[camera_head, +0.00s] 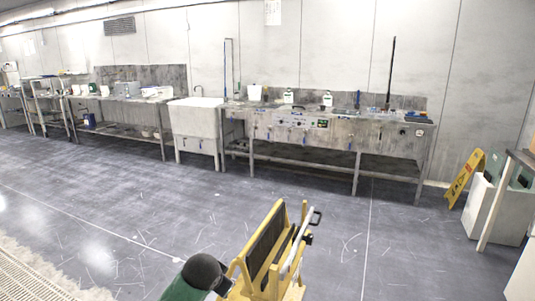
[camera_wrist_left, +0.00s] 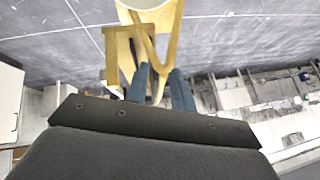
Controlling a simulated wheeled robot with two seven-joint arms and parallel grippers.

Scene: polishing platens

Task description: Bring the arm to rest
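My left gripper (camera_wrist_left: 161,74) shows in the left wrist view as two blue-grey fingers reaching out past a dark wrist body. The fingers stand apart, with a gap between them. A yellow frame (camera_wrist_left: 172,24) lies beyond the fingertips, and part of it shows through the gap. I cannot tell its exact distance from the fingers. A yellow frame with dark panels (camera_head: 262,252) also stands at the bottom middle of the head view. No gripper fingers can be made out in the head view. My right gripper is in neither view.
A long metal bench (camera_head: 330,133) with a control panel and a white sink (camera_head: 196,117) run along the back wall. A yellow floor sign (camera_head: 465,178) and a pale cabinet (camera_head: 492,207) stand at the right. The grey floor (camera_head: 130,200) between is mostly clear.

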